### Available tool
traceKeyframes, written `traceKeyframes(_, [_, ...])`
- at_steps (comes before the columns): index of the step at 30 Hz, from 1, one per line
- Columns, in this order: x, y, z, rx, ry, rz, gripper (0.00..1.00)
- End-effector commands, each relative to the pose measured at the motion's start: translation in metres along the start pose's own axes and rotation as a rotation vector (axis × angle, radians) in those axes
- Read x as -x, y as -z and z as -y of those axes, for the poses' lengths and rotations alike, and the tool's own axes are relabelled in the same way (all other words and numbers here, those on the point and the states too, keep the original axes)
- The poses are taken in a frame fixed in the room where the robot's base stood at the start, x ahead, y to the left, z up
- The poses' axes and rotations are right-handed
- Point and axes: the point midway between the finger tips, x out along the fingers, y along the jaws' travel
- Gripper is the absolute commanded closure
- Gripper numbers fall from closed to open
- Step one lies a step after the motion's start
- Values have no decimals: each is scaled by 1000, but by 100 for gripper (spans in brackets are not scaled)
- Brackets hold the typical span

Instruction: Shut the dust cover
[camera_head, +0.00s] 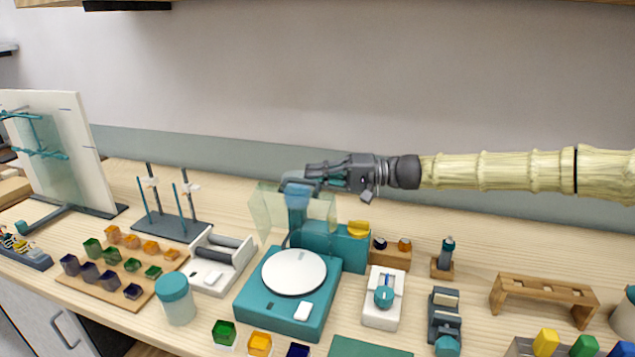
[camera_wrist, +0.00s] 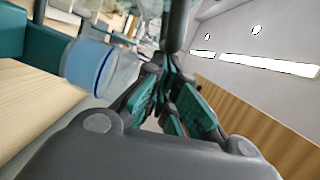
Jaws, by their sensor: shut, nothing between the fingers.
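The dust cover (camera_head: 265,212) is a clear, green-tinted box-like panel. In the head view it stands raised behind a teal machine (camera_head: 255,302) with a white round plate (camera_head: 294,271). The plate lies uncovered. My gripper (camera_head: 312,176) reaches in from the right, at the cover's top edge; whether it touches the cover I cannot tell. The wrist view shows its dark and teal fingers (camera_wrist: 170,95) close together, with nothing seen between them.
A teal block (camera_head: 347,250) with a yellow piece on top stands behind the machine. A white rack (camera_head: 218,260) and a teal-lidded jar (camera_head: 175,298) are at its left. A white device (camera_head: 383,300) is at its right. Coloured cubes lie in front.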

Motion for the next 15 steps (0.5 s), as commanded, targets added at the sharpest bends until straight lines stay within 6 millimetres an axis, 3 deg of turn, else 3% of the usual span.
traceKeyframes(15, [-18,-61,2,403,-107,2,100])
